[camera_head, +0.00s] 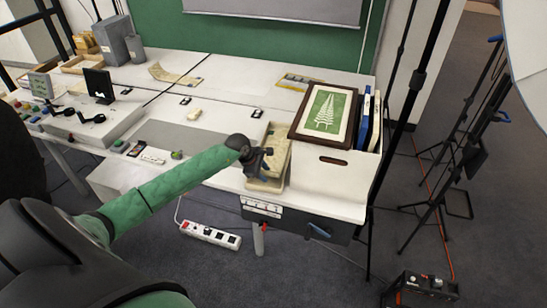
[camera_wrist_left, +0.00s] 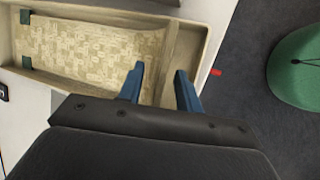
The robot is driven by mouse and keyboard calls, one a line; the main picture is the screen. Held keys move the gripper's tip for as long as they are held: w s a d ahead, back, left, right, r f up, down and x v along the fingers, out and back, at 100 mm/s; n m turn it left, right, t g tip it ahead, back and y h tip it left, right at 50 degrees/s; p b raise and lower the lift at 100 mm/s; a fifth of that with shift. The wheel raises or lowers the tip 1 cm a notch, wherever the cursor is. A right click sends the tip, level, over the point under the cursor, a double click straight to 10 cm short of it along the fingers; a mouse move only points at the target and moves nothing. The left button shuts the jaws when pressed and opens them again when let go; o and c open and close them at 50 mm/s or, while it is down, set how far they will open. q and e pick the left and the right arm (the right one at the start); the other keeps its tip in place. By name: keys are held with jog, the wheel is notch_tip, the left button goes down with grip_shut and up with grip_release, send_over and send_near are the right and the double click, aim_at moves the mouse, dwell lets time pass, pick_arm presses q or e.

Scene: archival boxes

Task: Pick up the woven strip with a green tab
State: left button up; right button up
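A cream woven-patterned strip (camera_wrist_left: 90,48) lies in a shallow beige box (camera_wrist_left: 171,48) in the left wrist view. Two small dark green pieces (camera_wrist_left: 27,62) show at its left end; I cannot tell if they belong to the strip or the box. The box (camera_head: 287,165) is at the table's front edge in the head view, with the patterned strip (camera_head: 277,145) partly showing. My left gripper (camera_wrist_left: 159,72) is open over the box's right end, its blue fingers apart, one overlapping the strip's right end. I see no grip on the strip. My right gripper is out of view.
Another patterned strip (camera_head: 172,75) lies farther back. The tabletop (camera_head: 228,80) behind is mostly clear.

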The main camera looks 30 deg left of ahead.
pick_arm(q)
grip_shut()
dwell(0.4)
